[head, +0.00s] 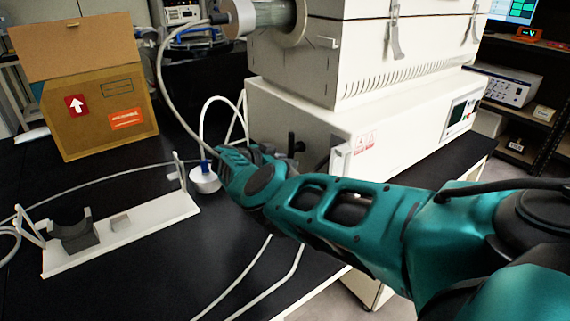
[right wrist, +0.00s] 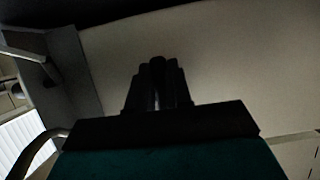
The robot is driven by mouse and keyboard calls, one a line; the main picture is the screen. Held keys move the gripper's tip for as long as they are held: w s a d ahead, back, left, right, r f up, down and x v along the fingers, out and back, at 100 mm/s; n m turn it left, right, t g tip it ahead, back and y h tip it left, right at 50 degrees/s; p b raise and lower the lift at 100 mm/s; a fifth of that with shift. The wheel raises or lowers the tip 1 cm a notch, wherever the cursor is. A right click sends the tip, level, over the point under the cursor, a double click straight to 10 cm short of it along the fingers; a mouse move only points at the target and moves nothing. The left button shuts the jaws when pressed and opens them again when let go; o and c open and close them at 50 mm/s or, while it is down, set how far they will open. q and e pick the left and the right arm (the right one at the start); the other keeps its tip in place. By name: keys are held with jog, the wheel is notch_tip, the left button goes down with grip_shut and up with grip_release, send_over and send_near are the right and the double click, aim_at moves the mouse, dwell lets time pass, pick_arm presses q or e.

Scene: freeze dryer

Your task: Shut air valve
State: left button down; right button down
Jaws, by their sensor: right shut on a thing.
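My right arm reaches in from the right, and its teal wrist covers most of the right gripper (head: 268,150). The gripper is at the left end of the white furnace base. In the right wrist view the dark fingers (right wrist: 157,85) are close together against a pale surface. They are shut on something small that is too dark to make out. A small black upright part (head: 292,145), which looks like the air valve's handle or a fitting beside it, stands right by the fingers. The valve body is hidden. My left gripper is out of view.
The white tube furnace (head: 300,75) stands on its base (head: 400,140) at centre right. A white round part with a blue top (head: 205,180) is left of my wrist. A white stand (head: 125,235) and hoses lie on the black bench. A cardboard box (head: 95,110) is at the back left.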

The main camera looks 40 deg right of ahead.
jog(key=shift+s+d+r, duration=0.1)
jog(key=shift+d+r, duration=0.05)
jog(key=shift+d, duration=0.05)
dwell(0.4)
jog(key=c, duration=1)
grip_release()
jog(key=shift+c, duration=0.2)
jog(key=shift+a, duration=0.1)
jog(key=p+v, duration=0.1)
jog(key=v, duration=1.1)
jog(key=shift+a+p, duration=0.35)
jog(key=shift+a, duration=0.05)
